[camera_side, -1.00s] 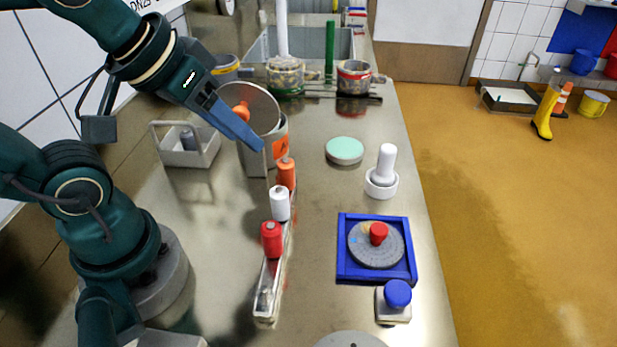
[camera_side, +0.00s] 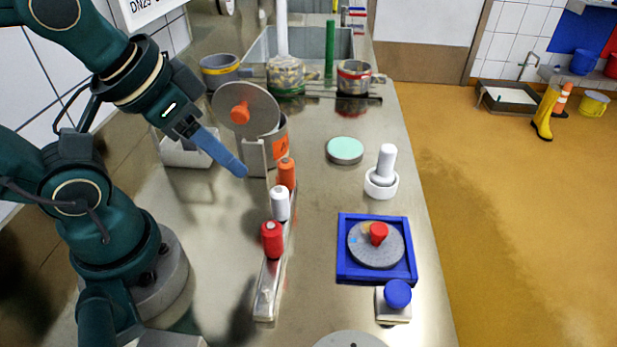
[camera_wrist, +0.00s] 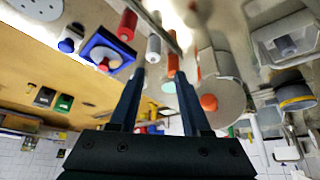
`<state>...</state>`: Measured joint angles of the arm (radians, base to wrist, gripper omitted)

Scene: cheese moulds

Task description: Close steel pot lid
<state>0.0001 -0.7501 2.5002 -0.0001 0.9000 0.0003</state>
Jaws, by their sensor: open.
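The steel pot (camera_side: 280,128) stands on the counter with an orange label on its side. Its round grey lid (camera_side: 262,100) is open, tilted up steeply at the pot's rim, with an orange knob (camera_side: 240,113) facing my arm. My gripper (camera_side: 243,172) is in front of the pot, below the lid and apart from it. In the wrist view my gripper (camera_wrist: 160,72) has its two fingers apart with nothing held between them. The lid (camera_wrist: 228,103) and its orange knob (camera_wrist: 209,102) show there right of the fingers, with the pot (camera_wrist: 217,63) behind.
A rail (camera_side: 268,295) with red (camera_side: 272,240), white (camera_side: 280,204) and orange (camera_side: 286,173) handles runs close in front of the pot. A white caddy (camera_side: 187,156) stands left of it. A blue tray (camera_side: 345,267), white mortar (camera_side: 381,188) and green disc (camera_side: 345,149) lie right.

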